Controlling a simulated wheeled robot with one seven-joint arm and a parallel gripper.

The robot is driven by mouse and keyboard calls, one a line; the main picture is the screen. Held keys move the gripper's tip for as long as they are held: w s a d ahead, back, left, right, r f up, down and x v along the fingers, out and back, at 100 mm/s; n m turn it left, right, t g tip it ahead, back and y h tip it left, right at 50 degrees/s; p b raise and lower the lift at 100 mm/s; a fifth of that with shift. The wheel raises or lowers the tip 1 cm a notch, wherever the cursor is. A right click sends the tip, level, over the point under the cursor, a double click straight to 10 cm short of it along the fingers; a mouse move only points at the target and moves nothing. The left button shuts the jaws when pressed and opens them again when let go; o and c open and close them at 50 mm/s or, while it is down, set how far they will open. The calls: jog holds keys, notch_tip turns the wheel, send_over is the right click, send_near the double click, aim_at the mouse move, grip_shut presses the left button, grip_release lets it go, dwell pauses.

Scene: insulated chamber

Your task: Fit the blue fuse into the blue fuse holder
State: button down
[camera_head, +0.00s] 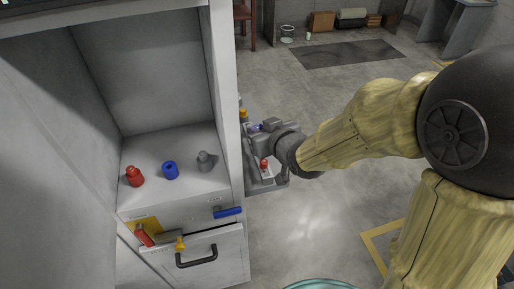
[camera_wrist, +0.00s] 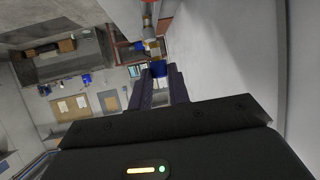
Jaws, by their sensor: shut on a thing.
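A short blue cylinder with a dark open top (camera_head: 170,171), which looks like the blue fuse holder, stands upright and empty on the cabinet shelf. My gripper (camera_head: 256,128) is outside the cabinet, just right of its side wall. In the wrist view my gripper (camera_wrist: 158,76) is shut on a small blue piece (camera_wrist: 158,69), apparently the blue fuse, held at the fingertips. In the head view only a small bluish patch of it shows at the fingers. The cabinet's side wall stands between my gripper and the holder.
A red piece (camera_head: 134,176) and a grey piece (camera_head: 205,161) stand on either side of the holder. A grey tray with another red piece (camera_head: 264,164) is under my gripper. The shelf front is clear.

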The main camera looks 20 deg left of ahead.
jog(key=w+d+m+t+h+p, duration=0.1)
jog(key=w+d+m+h+p, duration=0.15)
jog(key=d+p, duration=0.4)
jog(key=w+d+r+m+t+h+p, duration=0.1)
jog(key=w+d+m+h+p, duration=0.1)
jog(key=w+d+p, duration=0.35)
jog(key=w+d+m+t+h+p, duration=0.1)
jog(key=w+d+m+h+p, duration=0.1)
jog(key=d+p, duration=0.65)
jog(key=s+d+m+h+p, duration=0.2)
jog(key=d+p, duration=0.6)
jog(key=p, duration=0.1)
jog(key=shift+s+d, duration=0.15)
jog(key=shift+d+f, duration=0.1)
jog(key=shift+f, duration=0.05)
